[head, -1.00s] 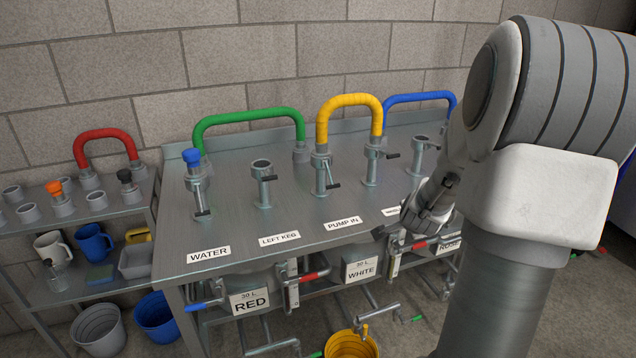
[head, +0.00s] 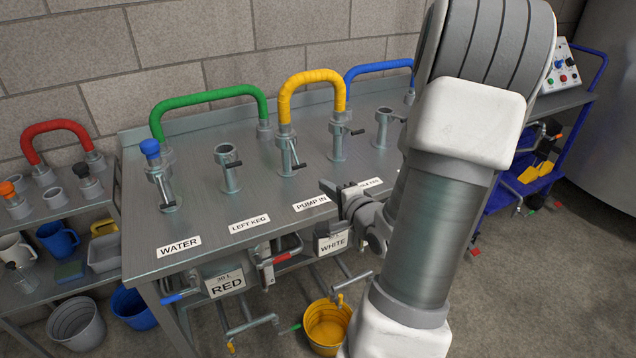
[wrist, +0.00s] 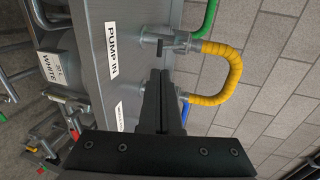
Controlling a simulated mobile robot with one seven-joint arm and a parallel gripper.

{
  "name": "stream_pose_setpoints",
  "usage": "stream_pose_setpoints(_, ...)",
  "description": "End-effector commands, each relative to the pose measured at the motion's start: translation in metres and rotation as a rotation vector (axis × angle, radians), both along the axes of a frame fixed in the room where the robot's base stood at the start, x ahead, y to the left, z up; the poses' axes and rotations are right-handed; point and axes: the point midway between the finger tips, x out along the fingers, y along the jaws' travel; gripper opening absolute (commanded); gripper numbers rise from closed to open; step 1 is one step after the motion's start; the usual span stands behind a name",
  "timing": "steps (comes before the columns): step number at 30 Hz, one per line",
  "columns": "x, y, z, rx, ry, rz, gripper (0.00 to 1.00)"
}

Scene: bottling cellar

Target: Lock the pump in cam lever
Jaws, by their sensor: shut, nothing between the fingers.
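The pump in post (head: 287,152) stands behind the PUMP IN label (head: 311,202) on the steel bench, with the left end of the yellow hose (head: 311,78) on its top. Its cam lever (head: 299,167) has a dark handle and sticks out to the right, low on the post. The wrist view shows the lever handle (wrist: 180,68) just beyond my fingertips, at the post (wrist: 158,38). My gripper (head: 330,188) is shut and empty above the bench's front edge, right of and nearer than the lever. A gap appears between them. The lever's exact angle is hard to tell.
Neighbouring posts stand close: left keg (head: 228,168) to the left, others to the right. The green hose (head: 205,97) and blue hose (head: 380,66) arch behind. A yellow bucket (head: 326,325) stands on the floor. The bench top around the labels is clear.

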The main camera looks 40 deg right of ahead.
Motion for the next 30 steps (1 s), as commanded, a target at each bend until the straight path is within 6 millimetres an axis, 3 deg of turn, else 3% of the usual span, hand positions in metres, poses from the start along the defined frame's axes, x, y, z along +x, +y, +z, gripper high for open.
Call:
stream_pose_setpoints(9, 0.066, -0.015, -0.02, -0.001, -0.001, 0.003, 0.0)
stream_pose_setpoints(15, 0.098, -0.022, -0.028, -0.002, -0.001, 0.002, 0.0)
stream_pose_setpoints(21, 0.112, -0.026, -0.03, 0.0, 0.001, 0.0, 0.0)
stream_pose_setpoints(30, 0.114, -0.027, -0.03, -0.001, 0.001, 0.0, 0.0)
